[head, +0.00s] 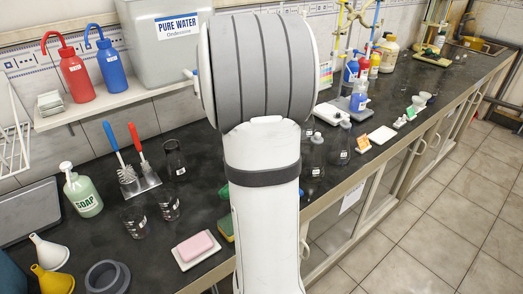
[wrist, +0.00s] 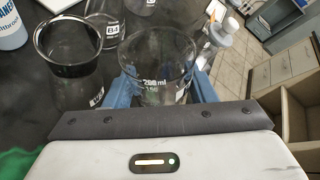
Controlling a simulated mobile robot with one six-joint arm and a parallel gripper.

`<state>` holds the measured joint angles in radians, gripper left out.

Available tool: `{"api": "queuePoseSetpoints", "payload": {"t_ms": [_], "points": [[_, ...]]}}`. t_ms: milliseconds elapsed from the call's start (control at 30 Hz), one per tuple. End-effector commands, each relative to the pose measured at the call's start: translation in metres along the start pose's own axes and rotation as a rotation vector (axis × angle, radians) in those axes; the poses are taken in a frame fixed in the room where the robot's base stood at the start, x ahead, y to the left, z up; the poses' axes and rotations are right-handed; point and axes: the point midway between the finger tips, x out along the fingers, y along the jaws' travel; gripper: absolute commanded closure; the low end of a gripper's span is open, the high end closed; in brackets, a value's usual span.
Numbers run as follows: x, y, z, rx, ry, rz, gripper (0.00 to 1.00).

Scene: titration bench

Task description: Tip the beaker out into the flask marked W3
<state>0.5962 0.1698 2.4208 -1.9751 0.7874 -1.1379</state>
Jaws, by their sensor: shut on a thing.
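In the wrist view my gripper (wrist: 163,88) has its blue fingers shut on a clear glass beaker (wrist: 157,62) marked 200 ml, one finger on each side. The beaker's mouth faces up into view; I cannot tell how much it holds. In the head view my arm hides the gripper and this beaker. I cannot read a W3 label in either view, so I cannot tell which flask is W3. Labelled glass vessels stand on the bench at left (head: 135,222) and right (head: 317,155) of my arm in the head view.
In the wrist view a glass vessel (wrist: 72,70) stands close left of the held beaker, with another labelled one (wrist: 105,22) behind.

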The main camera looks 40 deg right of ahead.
Motion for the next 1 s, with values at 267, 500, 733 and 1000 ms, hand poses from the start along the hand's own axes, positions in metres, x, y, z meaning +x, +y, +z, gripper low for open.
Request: {"api": "queuePoseSetpoints", "payload": {"t_ms": [267, 500, 733, 1000], "points": [[0.005, -0.003, -0.012, 0.106, -0.034, 0.04, 0.78], [0.006, -0.007, -0.019, 0.191, -0.061, 0.074, 0.78], [0.008, -0.01, -0.024, 0.268, -0.086, 0.105, 0.78], [0.009, -0.013, -0.03, 0.357, -0.115, 0.142, 0.78]]}}
